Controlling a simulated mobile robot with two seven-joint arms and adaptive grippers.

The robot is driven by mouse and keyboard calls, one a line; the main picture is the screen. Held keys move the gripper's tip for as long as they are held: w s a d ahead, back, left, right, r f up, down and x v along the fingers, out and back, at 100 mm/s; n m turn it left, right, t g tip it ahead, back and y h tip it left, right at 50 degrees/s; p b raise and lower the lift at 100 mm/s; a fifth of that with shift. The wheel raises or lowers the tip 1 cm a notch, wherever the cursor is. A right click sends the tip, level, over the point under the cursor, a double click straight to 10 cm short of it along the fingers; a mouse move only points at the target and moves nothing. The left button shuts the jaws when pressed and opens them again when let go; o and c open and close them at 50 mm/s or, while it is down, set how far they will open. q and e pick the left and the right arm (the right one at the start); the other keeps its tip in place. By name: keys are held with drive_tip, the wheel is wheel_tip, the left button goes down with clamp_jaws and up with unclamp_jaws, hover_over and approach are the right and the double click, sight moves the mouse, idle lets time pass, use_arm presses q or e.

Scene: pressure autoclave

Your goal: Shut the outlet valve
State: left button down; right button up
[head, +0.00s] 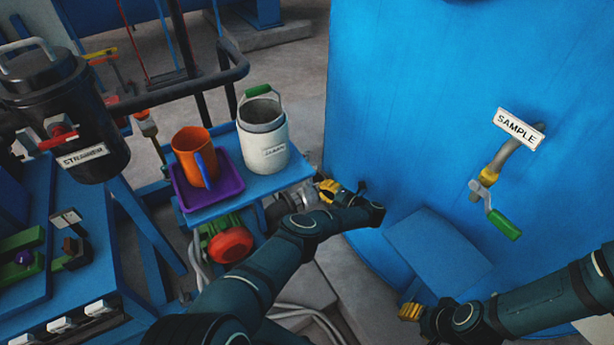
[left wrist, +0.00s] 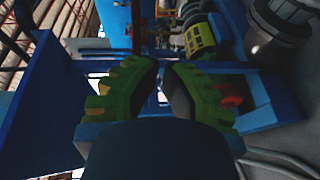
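No label in view reads outlet, so I cannot tell for certain which valve it is. A red handwheel (head: 230,243) on a green valve body (head: 212,228) sits low under the blue shelf. Something red, likely this wheel, shows partly behind a finger in the left wrist view (left wrist: 230,97). My left gripper (head: 329,187) is right of the wheel, near a grey pipe fitting (head: 291,201) and apart from the wheel. Its green-yellow fingers (left wrist: 161,68) have a narrow gap, with nothing visible between them. My right gripper (head: 410,311) is low at the right; its finger gap is unclear.
The blue shelf (head: 213,211) holds a purple tray (head: 232,184) with an orange mug (head: 186,150), and a white pail (head: 263,150). A blue tank (head: 430,90) carries a SAMPLE valve with a green handle (head: 504,225). A black strainer (head: 75,115) stands left.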

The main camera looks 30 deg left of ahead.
use_arm(q)
drive_tip(key=s+a+f+m+t+h+p, duration=0.1)
drive_tip(key=s+a+f+m+t+h, duration=0.1)
drive_tip(key=a+f+m+h, duration=0.4)
drive_tip(key=s+a+f+m+t+h+p, duration=0.1)
drive_tip(key=f+m+t+h, duration=0.25)
drive_tip(key=f+h, duration=0.5)
drive_tip(key=s+a+r+m+t+h, duration=0.1)
drive_tip(key=s+a+r+m+t, duration=0.15)
drive_tip(key=r, duration=0.35)
drive_tip(key=s+a+r+m+t+h+p, duration=0.1)
drive_tip(key=s+a+r+t, duration=0.25)
drive_tip(key=r, duration=0.25)
drive_tip(key=s+a+r+m+t+h, duration=0.1)
drive_tip(key=s+a+r+m+t, duration=0.15)
drive_tip(key=r, duration=0.35)
drive_tip(key=w+b, duration=0.3)
drive_tip(key=w, duration=0.7)
drive_tip(key=shift+w+t, duration=0.4)
use_arm(e)
drive_tip(key=shift+r, duration=0.15)
use_arm(q)
drive_tip(key=shift+d+y+p, duration=0.25)
drive_tip(key=shift+d+p, duration=0.05)
drive_tip(key=shift+d, duration=0.05)
use_arm(e)
drive_tip(key=shift+s+d+r, duration=0.2)
drive_tip(key=shift+s, duration=0.1)
